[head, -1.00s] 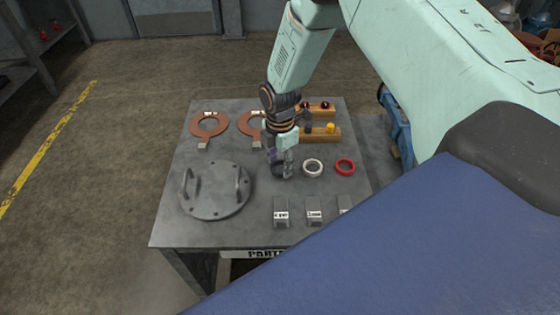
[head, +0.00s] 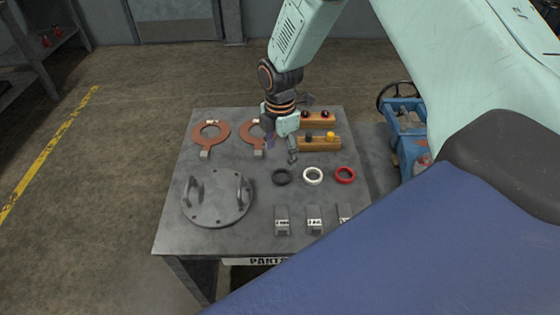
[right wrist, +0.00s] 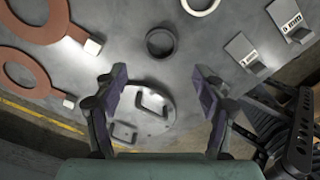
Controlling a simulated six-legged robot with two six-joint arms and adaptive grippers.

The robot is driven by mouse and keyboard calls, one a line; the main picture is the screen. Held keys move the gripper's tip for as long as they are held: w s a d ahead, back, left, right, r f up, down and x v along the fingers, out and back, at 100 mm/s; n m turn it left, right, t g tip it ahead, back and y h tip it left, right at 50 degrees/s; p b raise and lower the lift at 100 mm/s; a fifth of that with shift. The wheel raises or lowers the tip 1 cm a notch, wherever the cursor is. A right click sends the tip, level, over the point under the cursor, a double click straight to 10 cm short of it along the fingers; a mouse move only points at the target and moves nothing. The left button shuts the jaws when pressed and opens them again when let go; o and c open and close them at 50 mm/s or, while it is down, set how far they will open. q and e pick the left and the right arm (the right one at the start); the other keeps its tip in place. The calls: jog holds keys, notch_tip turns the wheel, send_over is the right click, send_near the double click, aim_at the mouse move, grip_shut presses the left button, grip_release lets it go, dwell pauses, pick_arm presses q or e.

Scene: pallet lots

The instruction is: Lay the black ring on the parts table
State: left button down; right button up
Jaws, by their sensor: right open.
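The black ring (head: 275,178) lies flat on the grey parts table (head: 240,240), at the left end of a row with a white ring (head: 304,177) and a red ring (head: 338,177). My right gripper (head: 281,152) is open and empty above the table, just behind the black ring in the head view. In the right wrist view the black ring (right wrist: 149,44) lies beyond the spread fingers (right wrist: 160,78), apart from both and in full sight. My left gripper is not in view.
A round plate with two handles (head: 217,207) covers the table's front left. Two copper-coloured rings (head: 199,137) lie at the back left. Wooden blocks with knobs (head: 318,145) stand at the back right, near my gripper. Small labelled blocks (head: 282,222) line the front.

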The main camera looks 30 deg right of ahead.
notch_tip(320, 180, up, 5)
jog(key=shift+f, duration=0.1)
dwell(0.4)
dwell(0.3)
